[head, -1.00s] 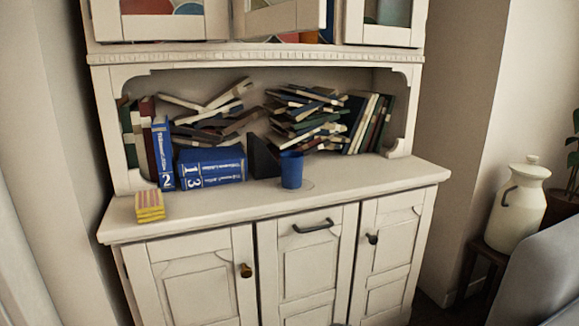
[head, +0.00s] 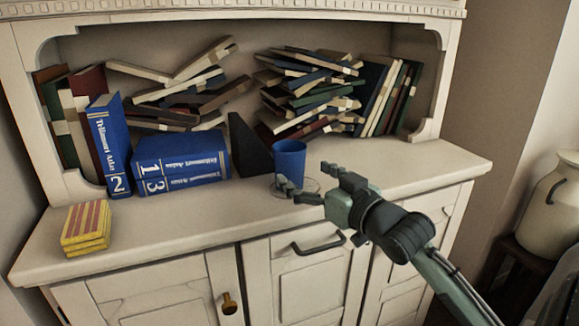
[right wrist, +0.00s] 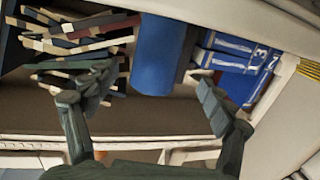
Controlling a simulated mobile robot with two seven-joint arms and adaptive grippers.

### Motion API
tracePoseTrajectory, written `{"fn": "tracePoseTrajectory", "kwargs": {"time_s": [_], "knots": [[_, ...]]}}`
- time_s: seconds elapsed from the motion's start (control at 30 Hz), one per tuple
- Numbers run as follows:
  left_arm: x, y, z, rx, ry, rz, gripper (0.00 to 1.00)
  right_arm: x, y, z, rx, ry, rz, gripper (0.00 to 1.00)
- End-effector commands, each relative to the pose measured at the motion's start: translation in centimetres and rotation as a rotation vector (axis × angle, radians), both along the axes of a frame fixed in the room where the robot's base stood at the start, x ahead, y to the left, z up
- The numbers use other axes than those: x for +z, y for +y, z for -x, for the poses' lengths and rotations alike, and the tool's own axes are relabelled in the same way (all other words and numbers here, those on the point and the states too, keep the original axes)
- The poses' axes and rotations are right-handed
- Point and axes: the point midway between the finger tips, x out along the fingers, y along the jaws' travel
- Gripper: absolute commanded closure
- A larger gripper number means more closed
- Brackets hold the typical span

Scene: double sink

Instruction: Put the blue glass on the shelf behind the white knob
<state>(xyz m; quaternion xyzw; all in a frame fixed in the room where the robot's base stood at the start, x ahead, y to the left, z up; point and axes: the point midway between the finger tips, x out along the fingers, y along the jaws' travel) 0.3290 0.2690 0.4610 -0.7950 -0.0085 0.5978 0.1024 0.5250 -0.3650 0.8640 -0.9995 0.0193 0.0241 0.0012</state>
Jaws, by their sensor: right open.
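The blue glass (head: 289,158) stands upright on the cabinet's counter, in front of a black wedge-shaped object. My right gripper (head: 304,176) is open and empty, its fingers spread just in front of and to the right of the glass. In the right wrist view the blue glass (right wrist: 160,58) shows large between and beyond the open fingers of the gripper (right wrist: 156,94). I cannot tell whether a finger touches the glass. The upper shelf and a white knob are not in view now. My left gripper is not in view.
Blue atlas volumes (head: 180,160) stand and lie left of the glass. Messy book piles (head: 305,85) fill the niche behind. A yellow striped stack (head: 86,228) sits at the counter's left. The counter (head: 410,163) is clear at right. A cream jug (head: 553,205) stands far right.

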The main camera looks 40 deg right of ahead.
Motion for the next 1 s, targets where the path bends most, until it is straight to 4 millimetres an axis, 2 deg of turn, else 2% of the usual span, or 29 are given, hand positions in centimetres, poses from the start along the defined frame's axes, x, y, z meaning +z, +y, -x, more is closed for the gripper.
{"fn": "tracePoseTrajectory", "kwargs": {"time_s": [0.5, 0.8, 0.83, 1.0], "knots": [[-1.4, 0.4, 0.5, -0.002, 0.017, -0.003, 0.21, -0.3, -0.9, -6.6, 0.0, 0.0, 0.0, 0.18], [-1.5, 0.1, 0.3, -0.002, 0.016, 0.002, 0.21, -0.5, -0.9, -7.3, -0.001, 0.002, 0.002, 0.18], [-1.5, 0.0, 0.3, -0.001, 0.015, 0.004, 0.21, -0.5, -0.9, -7.3, -0.001, 0.002, 0.002, 0.19], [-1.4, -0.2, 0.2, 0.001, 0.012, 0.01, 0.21, -0.5, -0.9, -7.3, -0.001, 0.003, 0.001, 0.4]]}}
